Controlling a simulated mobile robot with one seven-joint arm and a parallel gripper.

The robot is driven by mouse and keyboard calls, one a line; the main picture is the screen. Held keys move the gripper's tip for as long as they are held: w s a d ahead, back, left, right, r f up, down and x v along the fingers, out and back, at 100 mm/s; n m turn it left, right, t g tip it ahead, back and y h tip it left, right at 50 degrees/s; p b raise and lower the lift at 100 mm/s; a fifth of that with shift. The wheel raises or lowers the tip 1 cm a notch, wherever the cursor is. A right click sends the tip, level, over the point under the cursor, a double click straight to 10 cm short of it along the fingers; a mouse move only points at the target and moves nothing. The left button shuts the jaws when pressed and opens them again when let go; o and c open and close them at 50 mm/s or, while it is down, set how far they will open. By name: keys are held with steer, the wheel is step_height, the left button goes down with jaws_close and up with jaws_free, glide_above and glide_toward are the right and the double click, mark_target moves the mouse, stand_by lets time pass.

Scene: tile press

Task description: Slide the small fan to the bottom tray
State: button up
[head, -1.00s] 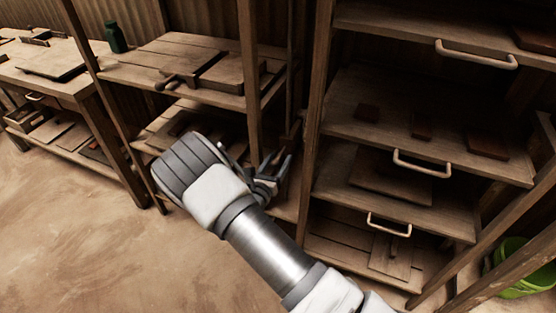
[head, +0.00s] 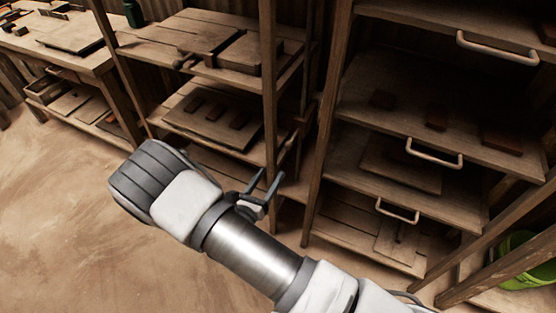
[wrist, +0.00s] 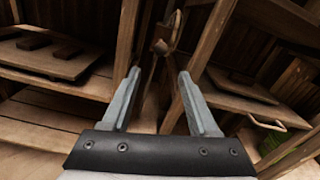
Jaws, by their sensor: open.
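I see nothing that I can surely call a small fan. In the head view, the right rack has several wooden trays with pale handles. My gripper (head: 270,180) is open and empty, left of this rack and in front of the left rack's post. In the wrist view, my gripper (wrist: 159,73) has its fingers apart with nothing between them. A small wooden object (wrist: 163,46) shows beyond the fingertips; I cannot tell what it is.
The right rack's upper tray (head: 355,100) carries several dark small blocks. The left rack's shelf (head: 180,117) holds a board with blocks. A workbench (head: 90,62) stands at far left. A green bucket (head: 520,262) is at lower right. Open floor (head: 60,220) lies at left.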

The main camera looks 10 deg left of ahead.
steer(key=shift+v, duration=1.15)
steer(key=s+d+r+m+g+h, duration=0.1)
steer(key=s+d+r+m+g, duration=0.3)
steer(key=d+r+m+g, duration=0.55)
steer(key=s+d+r+m+g+h, duration=0.1)
steer(key=s+d+r+m+g, duration=0.35)
steer(key=d+r+m, duration=0.75)
steer(key=s+d+r+m+t+y, duration=0.1)
steer(key=s+r+m+t+y, duration=0.2)
steer(key=s+r+m+y, duration=0.8)
step_height(320, 180, up, 13)
steer(key=w+m+h+p, duration=0.1)
steer(key=w+h+p, duration=0.1)
steer(key=p, duration=1.2)
steer(key=shift+w+d+m+h, duration=0.2)
steer(key=shift+w+m+h, duration=0.05)
steer(key=shift+m+h, duration=0.15)
